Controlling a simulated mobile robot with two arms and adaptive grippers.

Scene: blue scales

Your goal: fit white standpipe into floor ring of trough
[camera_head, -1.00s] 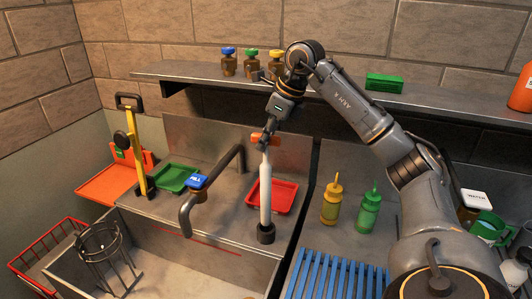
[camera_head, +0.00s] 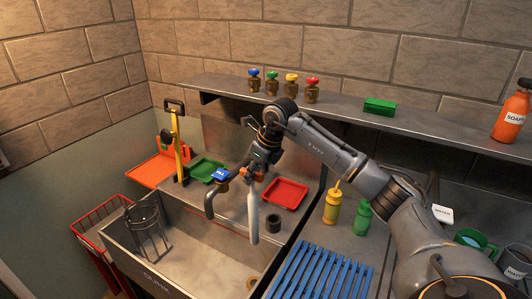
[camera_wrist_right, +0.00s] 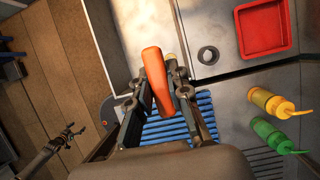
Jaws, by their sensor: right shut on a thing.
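My right gripper (camera_head: 258,172) is shut on the orange top of the white standpipe (camera_head: 254,215). The pipe hangs nearly upright, its lower end in the air over the trough (camera_head: 165,248). In the right wrist view the orange top (camera_wrist_right: 157,78) sits between the fingers and hides the pipe below. A small brownish ring (camera_head: 252,283) shows on the trough floor, below the pipe's lower end in the head view. A dark arm ending in a gripper (camera_wrist_right: 72,132), apparently my left one, is at the lower left of the right wrist view; its jaws are too small to read.
A black socket (camera_head: 273,221) stands empty on the ledge beside a red tray (camera_head: 285,192). A tap (camera_head: 212,195) juts over the trough left of the pipe. A wire basket (camera_head: 147,230) stands at the trough's left. Blue slats (camera_head: 318,272) lie to the right.

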